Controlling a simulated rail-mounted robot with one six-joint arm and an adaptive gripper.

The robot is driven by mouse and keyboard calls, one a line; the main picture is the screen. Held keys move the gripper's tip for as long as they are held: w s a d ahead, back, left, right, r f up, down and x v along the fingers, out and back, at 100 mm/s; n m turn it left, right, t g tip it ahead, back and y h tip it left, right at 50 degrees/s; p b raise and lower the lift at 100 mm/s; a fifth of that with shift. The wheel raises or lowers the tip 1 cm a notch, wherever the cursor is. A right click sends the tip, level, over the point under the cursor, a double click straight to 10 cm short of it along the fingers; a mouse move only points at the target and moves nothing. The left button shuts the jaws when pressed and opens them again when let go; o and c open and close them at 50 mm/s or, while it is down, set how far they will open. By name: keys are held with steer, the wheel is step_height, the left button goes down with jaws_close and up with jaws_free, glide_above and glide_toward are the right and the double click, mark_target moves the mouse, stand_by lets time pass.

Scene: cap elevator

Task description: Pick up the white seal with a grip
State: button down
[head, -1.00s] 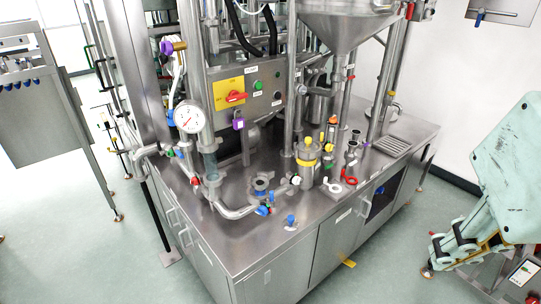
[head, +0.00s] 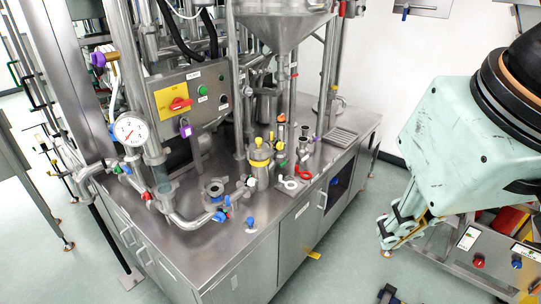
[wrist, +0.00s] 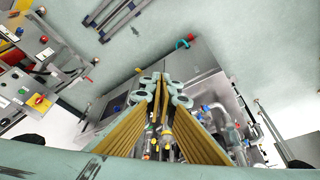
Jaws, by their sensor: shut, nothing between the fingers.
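The white seal (head: 291,184) is a small ring lying flat on the steel counter in the head view, beside a red ring-shaped seal (head: 304,174). My gripper (head: 388,232) is at the right of the head view, beyond the counter's right side and well apart from the seal. In the wrist view my gripper's yellow-sided fingers (wrist: 161,88) are together and empty. They hide part of the machine behind them. I cannot make out the white seal in the wrist view.
The steel counter (head: 232,252) carries a yellow-banded canister (head: 260,168) close to the seal and a blue-handled fitting (head: 250,222) at the front. A steel funnel (head: 285,22) hangs above. A red-and-grey cart (head: 480,265) stands below my arm. The floor between counter and cart is mostly clear.

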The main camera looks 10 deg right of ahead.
steer(key=c, duration=2.6)
jaws_free()
steer(key=shift+c, duration=0.2)
steer(key=shift+w+a, duration=0.1)
